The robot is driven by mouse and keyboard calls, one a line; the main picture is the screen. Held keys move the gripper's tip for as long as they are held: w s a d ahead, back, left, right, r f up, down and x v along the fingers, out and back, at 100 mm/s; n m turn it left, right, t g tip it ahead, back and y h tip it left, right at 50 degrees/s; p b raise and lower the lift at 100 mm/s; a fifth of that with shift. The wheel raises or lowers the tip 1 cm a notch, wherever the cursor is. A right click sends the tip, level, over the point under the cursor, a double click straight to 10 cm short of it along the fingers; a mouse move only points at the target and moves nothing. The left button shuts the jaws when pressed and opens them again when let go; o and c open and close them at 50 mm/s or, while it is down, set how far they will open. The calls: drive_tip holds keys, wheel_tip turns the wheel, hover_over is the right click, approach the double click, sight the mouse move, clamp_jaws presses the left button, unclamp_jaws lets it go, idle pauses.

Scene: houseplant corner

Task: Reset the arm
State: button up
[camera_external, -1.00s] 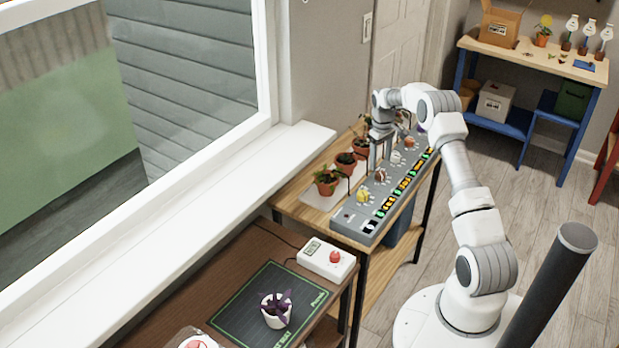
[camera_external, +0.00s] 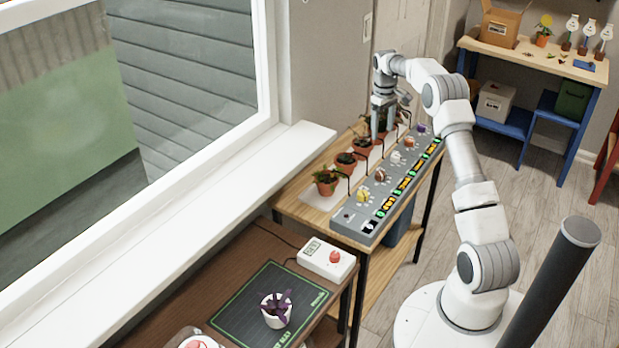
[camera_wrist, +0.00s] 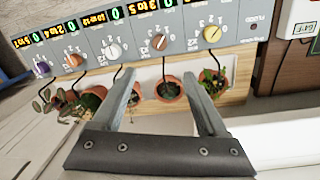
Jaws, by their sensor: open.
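My gripper (camera_external: 379,136) points down in the external view, above the row of potted plants at the back of the wooden bench. Its two fingers (camera_wrist: 157,82) are apart with nothing between them in the wrist view. The grey control panel (camera_external: 347,226) lies in front of the plants. It carries coloured knobs, among them a yellow knob (camera_wrist: 212,34) and a white knob (camera_wrist: 114,51), and lit green and orange displays. Terracotta-potted plants, such as the left one (camera_external: 325,186), stand behind it; the gripper partly hides those farther back.
A dark brown table (camera_external: 213,263) in front holds a green-edged mat (camera_external: 247,309), a white pot with a purple plant (camera_external: 275,312) and a white box with a red button (camera_external: 327,259). The window sill (camera_external: 190,235) runs along the left. A shelf table (camera_external: 530,60) stands at back right.

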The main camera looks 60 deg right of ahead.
drive_tip(key=w+a+r+n+t+h+p, duration=0.1)
drive_tip(key=a+r+t, duration=0.1)
drive_tip(key=a+r, duration=0.85)
drive_tip(key=w+a+r+t+h, duration=0.1)
drive_tip(key=a+r, duration=0.7)
drive_tip(key=a, duration=0.5)
drive_tip(key=s+a+r+n+t, duration=0.1)
drive_tip(key=s+a+r, duration=0.15)
drive_tip(key=a, duration=0.35)
drive_tip(key=s+a+r+t, duration=0.1)
drive_tip(key=s+a+r, duration=0.1)
drive_tip(key=s+a, duration=0.25)
drive_tip(key=s+a+f+y, duration=0.1)
drive_tip(key=s+a+f, duration=0.1)
drive_tip(key=s, duration=0.3)
drive_tip(key=s+a+f+y+p, duration=0.1)
drive_tip(key=s+a+f, duration=0.1)
drive_tip(key=s+a, duration=0.3)
drive_tip(key=s+a+f+n+p, duration=0.1)
drive_tip(key=s+a+f, duration=0.1)
drive_tip(key=s+a, duration=0.2)
drive_tip(key=s, duration=0.3)
drive_tip(key=shift+s+t+y, duration=0.2)
drive_tip(key=shift+t+y, duration=0.2)
